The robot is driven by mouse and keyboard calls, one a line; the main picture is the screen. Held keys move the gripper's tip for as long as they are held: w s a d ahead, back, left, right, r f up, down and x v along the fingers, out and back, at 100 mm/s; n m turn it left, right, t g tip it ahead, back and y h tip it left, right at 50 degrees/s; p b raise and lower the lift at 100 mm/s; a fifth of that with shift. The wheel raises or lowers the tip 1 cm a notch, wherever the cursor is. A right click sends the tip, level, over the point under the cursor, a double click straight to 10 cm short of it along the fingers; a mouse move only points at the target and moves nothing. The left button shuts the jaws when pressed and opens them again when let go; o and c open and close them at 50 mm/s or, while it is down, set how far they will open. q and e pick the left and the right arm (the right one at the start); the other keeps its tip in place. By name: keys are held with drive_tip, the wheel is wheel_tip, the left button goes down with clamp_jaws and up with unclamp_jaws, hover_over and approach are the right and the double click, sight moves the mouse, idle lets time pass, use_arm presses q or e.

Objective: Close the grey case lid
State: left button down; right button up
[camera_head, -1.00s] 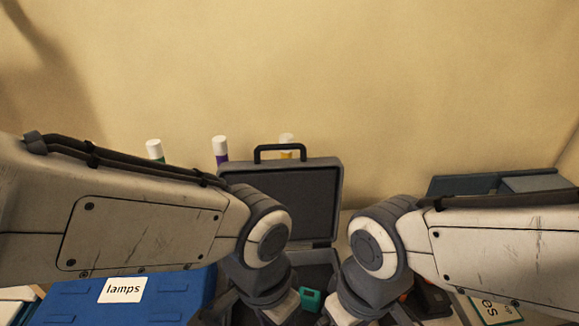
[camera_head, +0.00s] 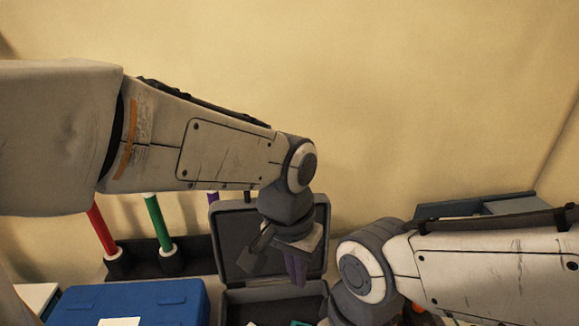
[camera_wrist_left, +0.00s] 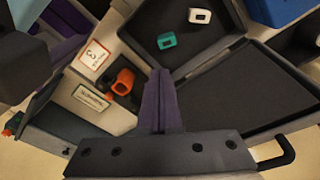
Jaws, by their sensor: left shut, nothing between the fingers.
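The grey case stands open against the back. Its lid (camera_head: 232,240) is raised upright in the head view, with the inner face toward me. The lid (camera_wrist_left: 255,85) and its handle (camera_wrist_left: 277,155) also show in the wrist view. The case base (camera_head: 290,302) is cut by the lower edge; it holds a teal piece (camera_wrist_left: 166,40) and a white piece (camera_wrist_left: 199,16). My left gripper (camera_head: 297,270) is shut and empty, its purple fingers (camera_wrist_left: 162,100) in front of the lid, above the base; contact is not visible. My right wrist is low beside the case; its fingertips are hidden in the head view.
A blue box (camera_head: 140,297) stands left of the case. Behind it, a dark rack (camera_head: 198,262) holds upright tubes, including a red one (camera_head: 102,228) and a green one (camera_head: 158,222). A blue-grey box (camera_head: 520,203) is at right. An orange tool (camera_wrist_left: 123,82) lies near cards.

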use_arm(q)
drive_tip(key=w+a+r+n+t+p, duration=0.1)
drive_tip(key=w+r+n+p, duration=0.15)
drive_tip(key=w+r, duration=0.4)
drive_tip(key=w+a+r+n+p, duration=0.1)
drive_tip(key=w+r+p, duration=0.2)
drive_tip(key=w, duration=0.6)
drive_tip(key=w+a+r+n+t+p, duration=0.1)
drive_tip(key=w+r+p, duration=0.1)
drive_tip(key=w+r, duration=0.45)
drive_tip(key=w+a+p+x, duration=0.1)
drive_tip(key=p+x, duration=0.2)
drive_tip(key=x, duration=0.9)
drive_tip(key=shift+s+d+r+n+y+p, duration=0.15)
drive_tip(key=shift+s+p, duration=0.1)
drive_tip(key=shift+s, duration=0.4)
drive_tip(key=shift+s+d+y+p, duration=0.1)
drive_tip(key=shift+s+p, duration=0.15)
drive_tip(key=shift+s, duration=0.35)
drive_tip(key=shift+s+d+r+n+y+p, duration=0.15)
drive_tip(key=shift+s+p, duration=0.1)
drive_tip(key=shift+s, duration=0.4)
drive_tip(key=shift+f, duration=0.15)
